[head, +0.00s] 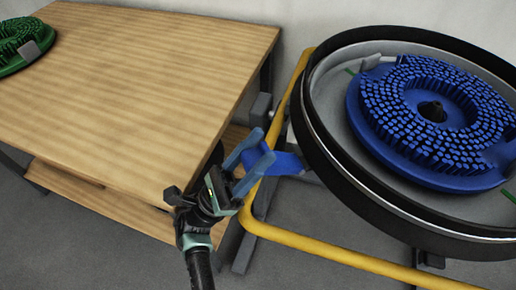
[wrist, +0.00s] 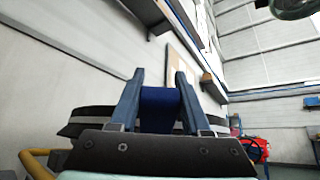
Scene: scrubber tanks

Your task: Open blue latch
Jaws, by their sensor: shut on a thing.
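The blue latch (head: 287,163) sticks out at the left side of the round black-rimmed scrubber tank (head: 330,160). My gripper (head: 258,150) reaches it from the left, just above the yellow frame. Its two blue-grey fingers are shut on the latch. In the wrist view my gripper (wrist: 160,95) has the dark blue latch (wrist: 159,108) between its fingers, with the tank's dark rim (wrist: 90,121) behind. Part of the latch is hidden by the fingers in the head view.
A blue brush disc (head: 420,115) lies in the tank. A yellow tube frame (head: 300,243) runs around and below it. A wooden table (head: 150,90) stands at left, close to my arm, with a green brush disc (head: 20,42) on it. Grey floor shows in front.

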